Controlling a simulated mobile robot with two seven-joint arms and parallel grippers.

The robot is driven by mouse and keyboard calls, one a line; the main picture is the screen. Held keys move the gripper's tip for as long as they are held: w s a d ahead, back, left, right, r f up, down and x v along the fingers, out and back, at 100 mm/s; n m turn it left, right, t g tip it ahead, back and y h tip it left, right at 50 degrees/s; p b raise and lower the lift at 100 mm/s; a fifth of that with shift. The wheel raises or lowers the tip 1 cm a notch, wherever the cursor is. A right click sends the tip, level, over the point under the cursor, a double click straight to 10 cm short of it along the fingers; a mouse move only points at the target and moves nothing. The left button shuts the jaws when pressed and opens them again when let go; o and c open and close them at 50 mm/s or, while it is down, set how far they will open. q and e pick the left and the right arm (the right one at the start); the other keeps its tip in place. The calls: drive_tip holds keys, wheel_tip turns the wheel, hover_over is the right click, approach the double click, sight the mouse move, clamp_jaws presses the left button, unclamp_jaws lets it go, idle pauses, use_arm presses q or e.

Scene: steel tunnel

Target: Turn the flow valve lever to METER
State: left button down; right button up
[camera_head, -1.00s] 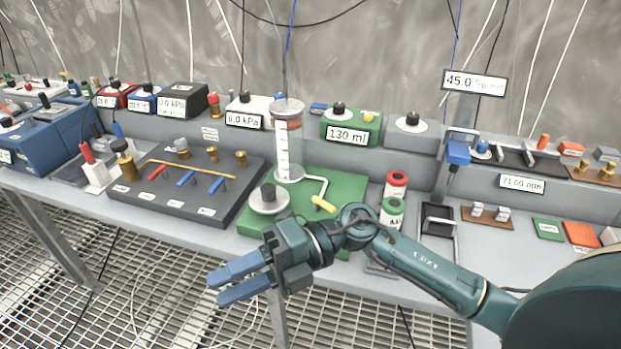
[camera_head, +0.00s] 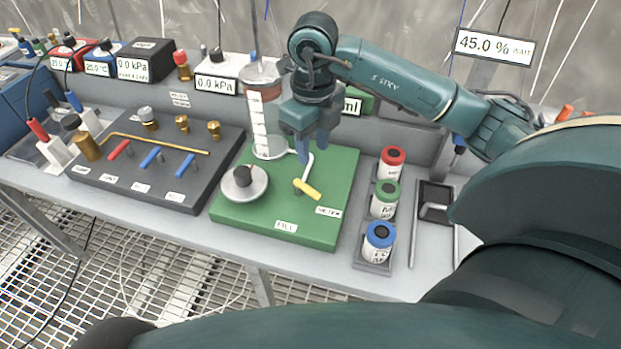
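The yellow valve lever (camera_head: 308,189) sits on the green board (camera_head: 235,215), at the end of a bent white pipe. Its long end slants down and to the right in the picture. The METER label (camera_head: 328,211) is just below and right of the lever. The FILL label (camera_head: 286,226) is at the board's front edge. My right gripper (camera_head: 312,154) points down above the board, behind the lever. Its two blue fingers look a little apart, with nothing seen between them. They appear clear of the lever, though the height gap is hard to judge. My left gripper is out of view.
A clear graduated cylinder (camera_head: 262,125) stands just left of my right gripper. A round grey knob piece (camera_head: 244,182) sits left of the lever. Red, green and blue-capped bottles (camera_head: 379,240) stand right of the board. A black valve panel (camera_head: 165,185) is on the left.

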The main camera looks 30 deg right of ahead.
sight(312, 191)
wheel_tip(312, 191, down, 11)
drive_tip(key=shift+f+p, duration=0.2)
drive_tip(key=shift+p, duration=0.35)
drive_tip(key=shift+c, duration=0.2)
clamp_jaws()
